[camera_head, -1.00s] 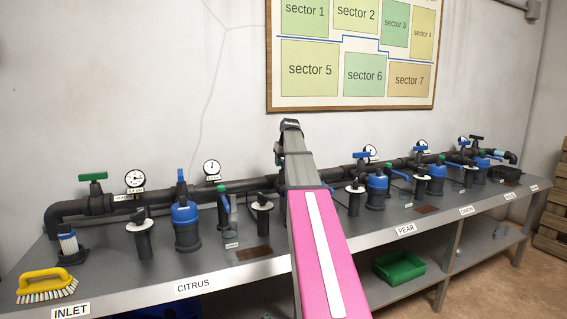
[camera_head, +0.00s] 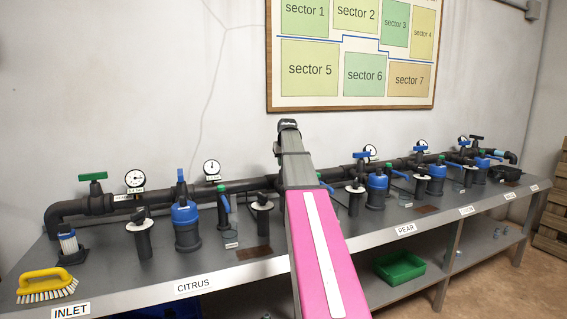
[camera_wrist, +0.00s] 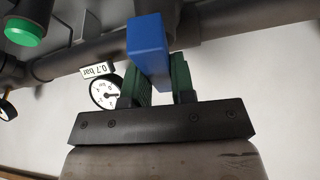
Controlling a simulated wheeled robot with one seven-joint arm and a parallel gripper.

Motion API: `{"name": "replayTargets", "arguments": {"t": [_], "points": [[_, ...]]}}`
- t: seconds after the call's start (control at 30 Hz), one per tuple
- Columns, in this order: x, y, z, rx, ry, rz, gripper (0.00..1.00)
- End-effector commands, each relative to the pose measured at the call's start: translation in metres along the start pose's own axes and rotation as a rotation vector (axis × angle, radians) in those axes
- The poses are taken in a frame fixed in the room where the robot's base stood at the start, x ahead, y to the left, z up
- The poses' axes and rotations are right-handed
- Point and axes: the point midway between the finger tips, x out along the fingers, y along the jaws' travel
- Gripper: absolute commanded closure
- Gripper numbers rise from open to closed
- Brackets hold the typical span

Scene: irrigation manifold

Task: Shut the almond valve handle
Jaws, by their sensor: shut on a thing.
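In the wrist view, a blue valve handle (camera_wrist: 147,45) sits between the two green-padded fingers of my gripper (camera_wrist: 160,85). The fingers are shut on it, in front of a dark pipe (camera_wrist: 95,55). No label naming this valve shows in the wrist view, so I cannot read there whether it is the almond one. In the head view my arm, with its pink link, covers the middle of the manifold and hides this handle and my gripper's fingertips.
A gauge marked 0.7 bar (camera_wrist: 105,90) is close to the left finger. A green round cap (camera_wrist: 24,32) is at upper left. In the head view, other blue-handled valves stand along the bench (camera_head: 200,283); a yellow brush (camera_head: 45,285) lies at its left end.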

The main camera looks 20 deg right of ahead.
Motion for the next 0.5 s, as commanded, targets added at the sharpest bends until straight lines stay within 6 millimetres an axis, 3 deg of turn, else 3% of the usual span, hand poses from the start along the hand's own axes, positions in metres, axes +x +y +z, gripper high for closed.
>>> {"name": "replayTargets", "arguments": {"t": [0.5], "points": [[-0.0001,-0.0023,-0.0012,0.437,0.001,0.182,1.00]]}}
